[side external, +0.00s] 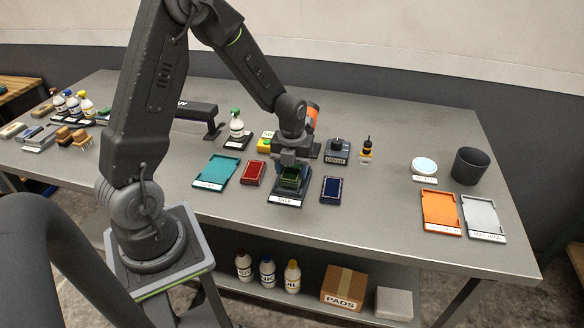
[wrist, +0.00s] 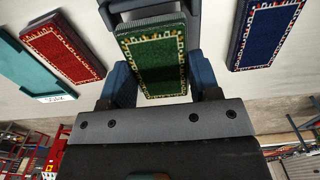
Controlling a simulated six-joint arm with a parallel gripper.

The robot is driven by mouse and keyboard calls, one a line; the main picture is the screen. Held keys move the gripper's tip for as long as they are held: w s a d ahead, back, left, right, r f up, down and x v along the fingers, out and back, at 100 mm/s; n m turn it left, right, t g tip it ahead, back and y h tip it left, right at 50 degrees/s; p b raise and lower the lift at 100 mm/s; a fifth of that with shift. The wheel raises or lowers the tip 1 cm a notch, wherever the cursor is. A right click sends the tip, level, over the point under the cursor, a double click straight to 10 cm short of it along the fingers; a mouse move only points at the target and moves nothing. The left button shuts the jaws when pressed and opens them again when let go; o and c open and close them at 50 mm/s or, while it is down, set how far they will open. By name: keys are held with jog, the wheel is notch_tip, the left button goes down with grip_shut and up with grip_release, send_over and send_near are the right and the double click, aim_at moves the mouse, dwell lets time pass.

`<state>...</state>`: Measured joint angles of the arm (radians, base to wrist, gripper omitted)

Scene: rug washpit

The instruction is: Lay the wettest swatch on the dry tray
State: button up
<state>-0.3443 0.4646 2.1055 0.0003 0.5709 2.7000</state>
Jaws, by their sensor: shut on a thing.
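My gripper (side external: 291,170) is shut on a green swatch (side external: 289,176) with a patterned border. The green swatch (wrist: 155,60) shows between the blue fingers (wrist: 163,85) in the wrist view. It is over a dark labelled stand (side external: 287,197); I cannot tell whether they touch. A red swatch (side external: 254,173) lies to its left and a dark blue swatch (side external: 331,189) to its right. The red swatch (wrist: 62,52) and blue swatch (wrist: 265,33) flank it in the wrist view.
A dark cup (side external: 470,166) and a white round dish (side external: 424,164) stand behind the right trays. The table (side external: 380,190) is clear between blue swatch and orange tray.

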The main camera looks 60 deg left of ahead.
jog(key=shift+f, duration=0.45)
dwell(0.4)
jog(key=o, duration=1)
jog(key=shift+o, duration=0.4)
jog(key=shift+o, duration=0.9)
jog(key=shift+r, duration=3.55)
jog(key=shift+r, duration=0.1)
